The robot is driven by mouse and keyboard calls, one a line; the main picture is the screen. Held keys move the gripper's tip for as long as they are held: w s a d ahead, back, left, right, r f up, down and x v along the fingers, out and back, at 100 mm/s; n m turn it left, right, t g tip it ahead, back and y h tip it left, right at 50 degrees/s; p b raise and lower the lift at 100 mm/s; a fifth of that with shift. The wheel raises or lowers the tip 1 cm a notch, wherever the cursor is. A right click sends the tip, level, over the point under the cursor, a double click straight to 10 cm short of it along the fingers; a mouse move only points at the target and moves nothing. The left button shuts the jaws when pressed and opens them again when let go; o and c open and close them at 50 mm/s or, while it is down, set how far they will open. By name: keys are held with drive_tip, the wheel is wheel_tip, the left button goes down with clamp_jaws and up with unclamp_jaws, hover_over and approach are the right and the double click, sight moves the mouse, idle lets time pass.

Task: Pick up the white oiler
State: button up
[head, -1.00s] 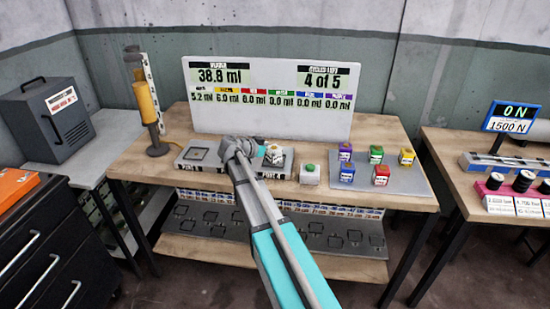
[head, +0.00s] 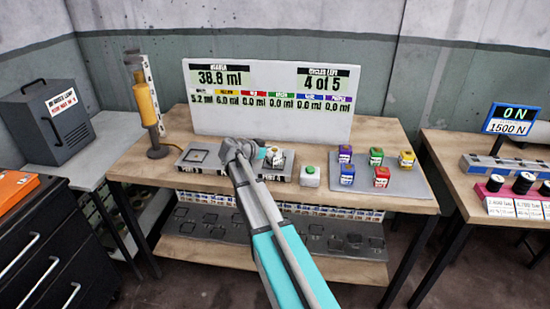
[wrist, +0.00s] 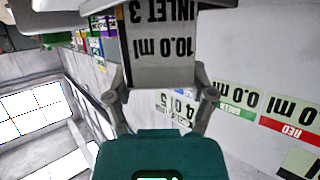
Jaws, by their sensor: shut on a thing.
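In the wrist view the white block (wrist: 165,48), with upside-down print "10.0 ml" and "INLET 3", sits between the fingers of my gripper (wrist: 160,85). My gripper is shut on it. In the head view my gripper (head: 263,153) reaches it from the left, and my arm hides part of the stand. I cannot tell whether the oiler's base touches the stand.
Several coloured blocks stand on a grey mat (head: 410,190) farther right. A white display board (head: 270,125) rises behind. A yellow cylinder on a post (head: 146,103) stands at the left.

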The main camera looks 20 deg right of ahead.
sight(273, 151)
drive_tip(key=shift+c, duration=0.7)
drive_tip(key=shift+r, duration=0.2)
wheel_tip(273, 151, up, 3)
drive_tip(key=p, duration=0.3)
drive_tip(key=s+a+r+p, duration=0.2)
drive_tip(key=s+r+p, duration=0.7)
drive_tip(key=s, duration=0.4)
drive_tip(key=shift+s+a+r+p, duration=0.3)
drive_tip(key=shift+s+a+p, duration=0.1)
drive_tip(key=shift+p, duration=0.1)
